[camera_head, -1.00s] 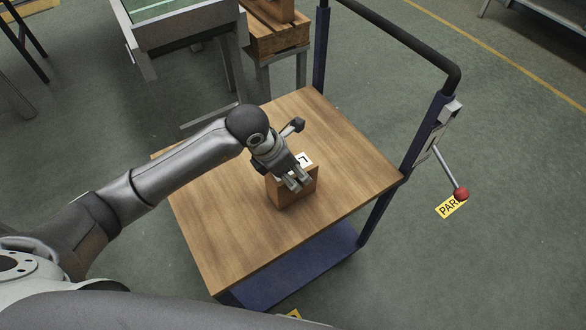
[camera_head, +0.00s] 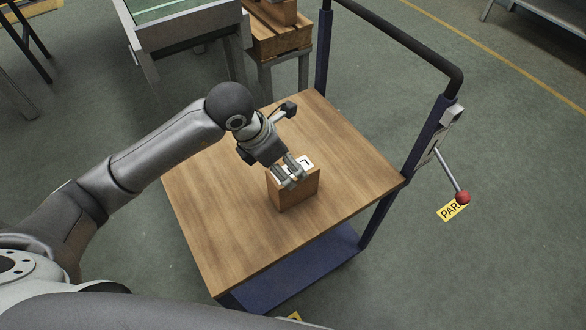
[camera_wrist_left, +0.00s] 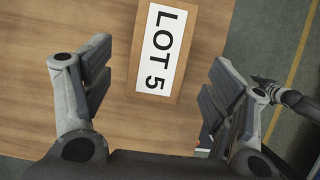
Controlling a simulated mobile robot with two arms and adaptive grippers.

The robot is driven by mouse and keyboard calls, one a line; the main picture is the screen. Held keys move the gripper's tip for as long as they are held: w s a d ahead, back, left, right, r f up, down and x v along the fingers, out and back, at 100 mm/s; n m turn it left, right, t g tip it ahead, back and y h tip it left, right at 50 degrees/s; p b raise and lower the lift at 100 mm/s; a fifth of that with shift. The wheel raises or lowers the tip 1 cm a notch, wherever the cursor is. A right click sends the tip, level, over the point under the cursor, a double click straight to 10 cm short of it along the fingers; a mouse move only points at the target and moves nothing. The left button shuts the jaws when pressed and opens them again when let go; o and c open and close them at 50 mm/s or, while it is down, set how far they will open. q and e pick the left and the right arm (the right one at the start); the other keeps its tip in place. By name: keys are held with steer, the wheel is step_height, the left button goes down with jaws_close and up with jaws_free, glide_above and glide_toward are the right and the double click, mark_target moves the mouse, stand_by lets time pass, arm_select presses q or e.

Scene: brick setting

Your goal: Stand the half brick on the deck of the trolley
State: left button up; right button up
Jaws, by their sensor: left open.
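The half brick (camera_head: 294,190) is an orange-brown block standing on the wooden deck (camera_head: 230,240) of the trolley, near the middle. A white label on its top reads "LOT 5" in the left wrist view (camera_wrist_left: 161,48). My left gripper (camera_head: 290,178) is just above and beside the brick's top in the head view. Its fingers are open, and in the left wrist view the gripper (camera_wrist_left: 155,90) has a finger on each side, both apart from the brick. The brick's lower far side is hidden. My right gripper is not in view.
The trolley's dark push handle (camera_head: 410,45) rises at the deck's far right, with a red-knobbed lever (camera_head: 462,197) beside it. A stand with wooden blocks (camera_head: 278,38) and a grey-framed table (camera_head: 190,35) stand behind. The deck around the brick is clear.

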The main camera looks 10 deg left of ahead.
arm_select(q)
steer(key=shift+v, duration=2.8)
